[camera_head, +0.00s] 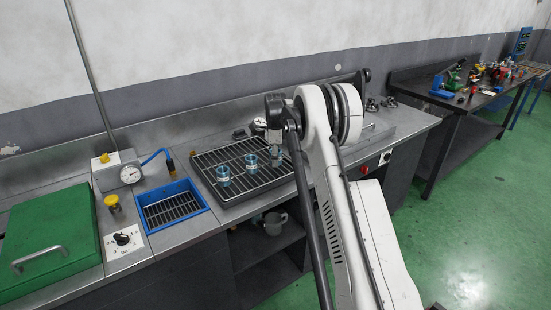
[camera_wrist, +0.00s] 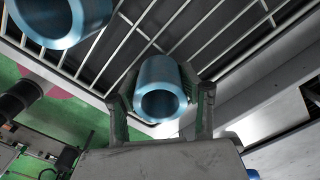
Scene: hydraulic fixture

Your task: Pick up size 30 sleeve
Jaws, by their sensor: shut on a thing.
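Blue metal sleeves stand on the wire rack of a dark tray (camera_head: 237,202) in the head view. My gripper (camera_wrist: 163,98) is shut on one blue sleeve (camera_wrist: 160,75) in the wrist view, with a finger on each side of it. In the head view that sleeve (camera_head: 276,157) is at the right, under my arm's end and partly hidden. A second sleeve (camera_head: 251,163) and a third sleeve (camera_head: 223,175) stand to its left. Another sleeve also shows in the wrist view (camera_wrist: 64,22). I cannot read the sizes. Whether the held sleeve touches the rack is unclear.
Left of the tray are a blue basin (camera_head: 171,207) with a grid, a pressure gauge (camera_head: 131,174) and a green lid (camera_head: 48,243). A wall (camera_head: 200,55) stands behind the bench. A second bench (camera_head: 470,95) with several tools stands at the right.

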